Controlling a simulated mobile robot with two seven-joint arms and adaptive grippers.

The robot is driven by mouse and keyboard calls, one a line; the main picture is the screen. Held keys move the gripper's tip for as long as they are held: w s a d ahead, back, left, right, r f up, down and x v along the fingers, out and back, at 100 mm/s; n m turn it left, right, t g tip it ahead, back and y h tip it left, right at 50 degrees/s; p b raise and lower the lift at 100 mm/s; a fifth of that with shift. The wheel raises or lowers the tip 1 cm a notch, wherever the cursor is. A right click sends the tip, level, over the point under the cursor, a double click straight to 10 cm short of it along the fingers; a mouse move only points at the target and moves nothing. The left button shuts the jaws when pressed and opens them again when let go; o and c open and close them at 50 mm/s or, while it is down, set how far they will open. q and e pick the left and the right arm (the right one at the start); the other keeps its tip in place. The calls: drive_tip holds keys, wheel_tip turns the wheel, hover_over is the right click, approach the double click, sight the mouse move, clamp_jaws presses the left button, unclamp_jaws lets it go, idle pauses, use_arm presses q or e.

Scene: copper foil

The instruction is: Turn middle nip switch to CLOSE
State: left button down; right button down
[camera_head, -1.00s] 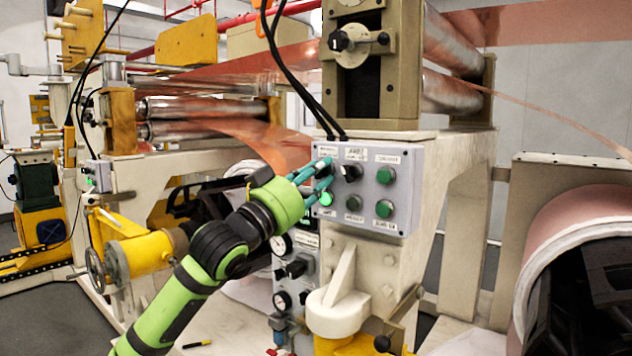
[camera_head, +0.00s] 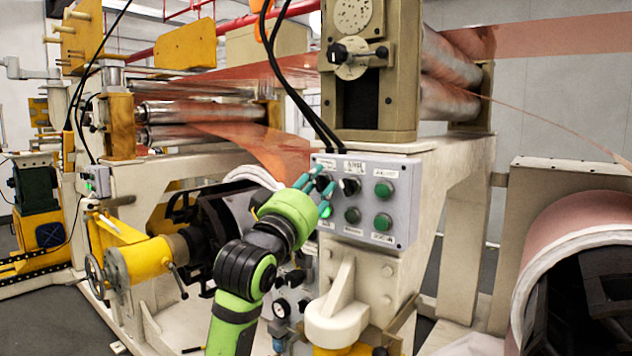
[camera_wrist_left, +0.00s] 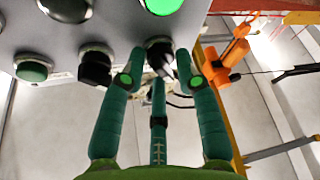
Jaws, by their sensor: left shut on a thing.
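A grey control panel (camera_head: 333,229) carries two black rotary switches in its top row. My left gripper (camera_head: 316,193) has its teal fingers around the left rotary switch (camera_head: 322,183), partly hidden by them. In the left wrist view the fingers (camera_wrist_left: 161,76) close from both sides on this black switch (camera_wrist_left: 160,50), which sits tilted against the panel. The other black switch (camera_head: 350,186) is just right of it and free; it also shows in the wrist view (camera_wrist_left: 95,68). Labels above them are too small to read. My right gripper is out of view.
A lit green button (camera_head: 327,210) sits directly below the held switch. Green buttons (camera_head: 383,189) line the panel's right side. Black cables (camera_head: 300,85) hang down to the panel's top. A yellow shaft housing (camera_head: 140,262) stands left of my arm, and a copper roll (camera_head: 590,215) at far right.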

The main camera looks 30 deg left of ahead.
use_arm(q)
drive_tip(key=shift+r+n, duration=0.15)
drive_tip(key=shift+n, duration=0.15)
drive_tip(key=c, duration=1.2)
unclamp_jaws()
drive_tip(key=v, duration=0.7)
drive_tip(key=shift+s+f, duration=0.2)
drive_tip(key=shift+s, duration=0.05)
